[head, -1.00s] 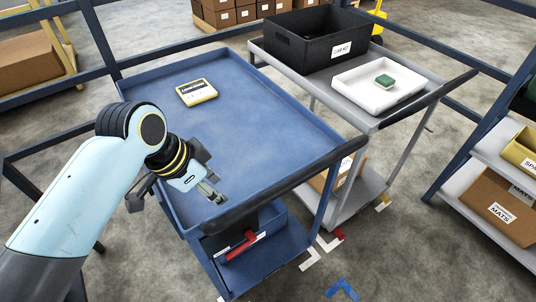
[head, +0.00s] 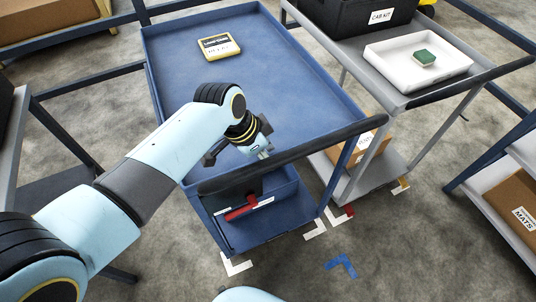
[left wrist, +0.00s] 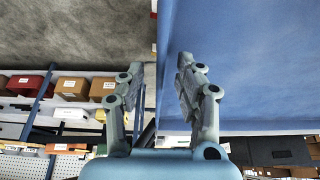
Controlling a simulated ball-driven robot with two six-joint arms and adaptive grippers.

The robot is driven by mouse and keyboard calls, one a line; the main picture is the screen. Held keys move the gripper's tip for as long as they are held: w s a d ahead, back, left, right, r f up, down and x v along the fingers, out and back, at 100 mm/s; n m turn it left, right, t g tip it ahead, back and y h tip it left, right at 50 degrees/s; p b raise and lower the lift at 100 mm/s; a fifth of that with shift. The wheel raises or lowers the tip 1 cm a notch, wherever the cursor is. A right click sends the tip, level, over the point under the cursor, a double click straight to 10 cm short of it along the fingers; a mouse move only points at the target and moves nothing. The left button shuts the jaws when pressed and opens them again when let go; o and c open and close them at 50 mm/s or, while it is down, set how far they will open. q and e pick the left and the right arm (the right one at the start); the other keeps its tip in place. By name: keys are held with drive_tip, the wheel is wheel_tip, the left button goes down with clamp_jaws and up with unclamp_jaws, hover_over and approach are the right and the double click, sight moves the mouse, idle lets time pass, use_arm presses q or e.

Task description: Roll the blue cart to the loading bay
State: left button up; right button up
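The blue cart (head: 275,85) has a flat tray top with raised rims, a dark handle bar (head: 310,150) along its near side and a lower shelf. Its wall also shows in the left wrist view (left wrist: 240,70). My left gripper (head: 264,153) is at the tray's near side, just behind the handle bar. In the left wrist view its two fingers (left wrist: 160,90) stand apart, with the edge of the blue surface between them; I see no clear contact. My right gripper is not in view. No area is clearly recognisable as the loading bay.
A yellow-framed device (head: 218,46) lies on the blue tray. A grey cart (head: 405,95) with a black bin (head: 350,14) and a white tray (head: 385,70) stands close on the right. White corner marks (head: 236,266) and a blue mark (head: 342,265) are on the floor. Shelving stands at far right.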

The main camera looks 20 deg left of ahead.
use_arm(q)
drive_tip(key=shift+w+d+f, duration=0.1)
drive_tip(key=shift+f, duration=0.3)
drive_tip(key=shift+c, duration=0.3)
clamp_jaws()
